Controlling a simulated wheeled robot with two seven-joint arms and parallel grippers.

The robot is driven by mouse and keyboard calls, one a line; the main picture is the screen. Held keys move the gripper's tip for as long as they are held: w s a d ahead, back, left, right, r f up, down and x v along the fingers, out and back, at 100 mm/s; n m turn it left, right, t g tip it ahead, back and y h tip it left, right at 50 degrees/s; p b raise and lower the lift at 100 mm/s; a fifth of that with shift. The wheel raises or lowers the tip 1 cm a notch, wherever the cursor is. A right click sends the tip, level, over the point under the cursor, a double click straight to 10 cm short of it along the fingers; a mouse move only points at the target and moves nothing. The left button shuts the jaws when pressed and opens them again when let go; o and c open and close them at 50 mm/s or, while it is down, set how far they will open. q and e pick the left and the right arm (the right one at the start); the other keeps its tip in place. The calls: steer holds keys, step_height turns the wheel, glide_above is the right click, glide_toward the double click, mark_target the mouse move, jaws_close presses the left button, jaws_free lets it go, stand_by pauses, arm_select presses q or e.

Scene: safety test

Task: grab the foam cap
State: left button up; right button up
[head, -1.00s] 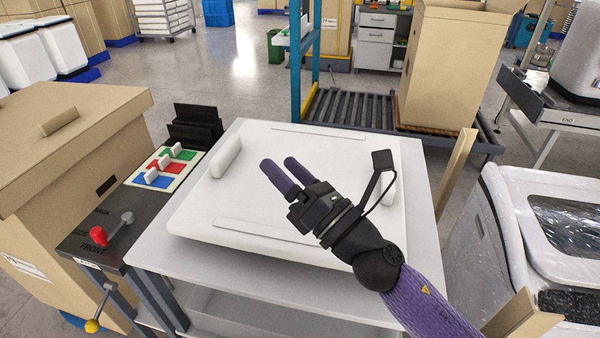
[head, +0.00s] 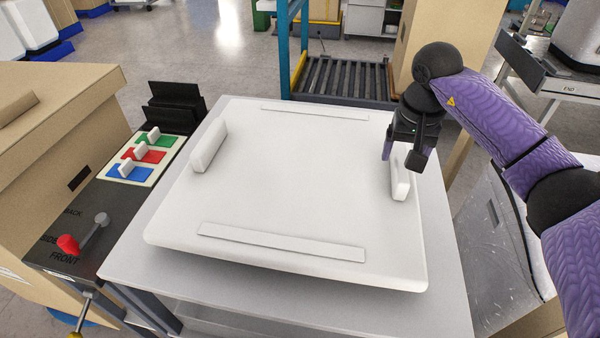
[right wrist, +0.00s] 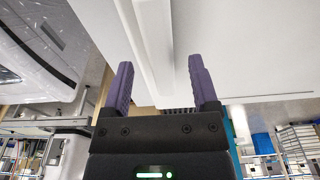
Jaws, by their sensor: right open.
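The foam cap (head: 285,180) is a broad white slab lying flat on a light grey table (head: 135,262). It has a raised upright grip on its left side (head: 209,146) and another on its right side (head: 401,188). My right gripper (head: 402,160) points down at the right grip, with its purple fingers open. In the right wrist view the white right grip (right wrist: 155,48) runs between the two open fingers (right wrist: 160,85), apart from both as far as I can see. My left gripper is not in view.
A cardboard box (head: 60,130) is farther left. A roller conveyor (head: 340,80) and blue post (head: 283,45) stand behind.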

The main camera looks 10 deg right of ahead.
mark_target(402, 159)
steer(key=f, duration=0.3)
steer(key=shift+w+f+b, duration=0.2)
steer(key=shift+f+b, duration=0.05)
steer(key=shift+b, duration=0.1)
steer(key=shift+r, duration=0.1)
jaws_close()
stand_by(0.6)
